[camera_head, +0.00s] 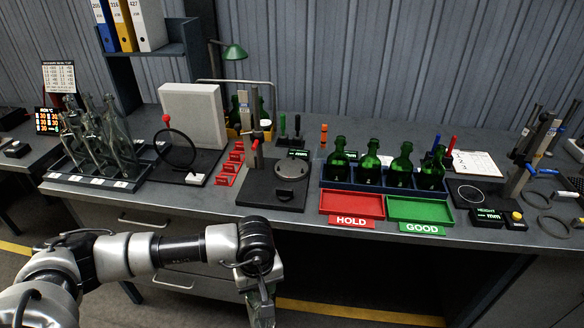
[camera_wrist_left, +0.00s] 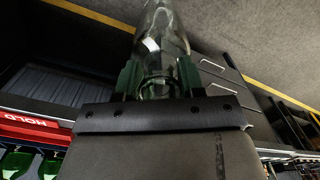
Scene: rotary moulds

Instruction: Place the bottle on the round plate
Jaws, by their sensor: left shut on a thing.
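My left gripper (camera_head: 261,288) is in front of the bench, below its front edge. It is shut on a clear glass bottle (camera_wrist_left: 162,35), whose narrow end sits between the green fingers in the left wrist view (camera_wrist_left: 158,80). In the head view only a small pale part of the bottle (camera_head: 263,315) shows at the bottom edge. The round plate (camera_head: 291,168) is a grey disc on a black base in the middle of the bench, beside a post with a red lever. The plate is bare. My right gripper is in neither view.
Several clear bottles stand tilted in a rack (camera_head: 97,180) at left. Several green bottles (camera_head: 370,162) stand behind the red HOLD tray (camera_head: 352,205) and green GOOD tray (camera_head: 421,211). A dark ring stand (camera_head: 176,148) and red rack (camera_head: 230,166) are left of the plate.

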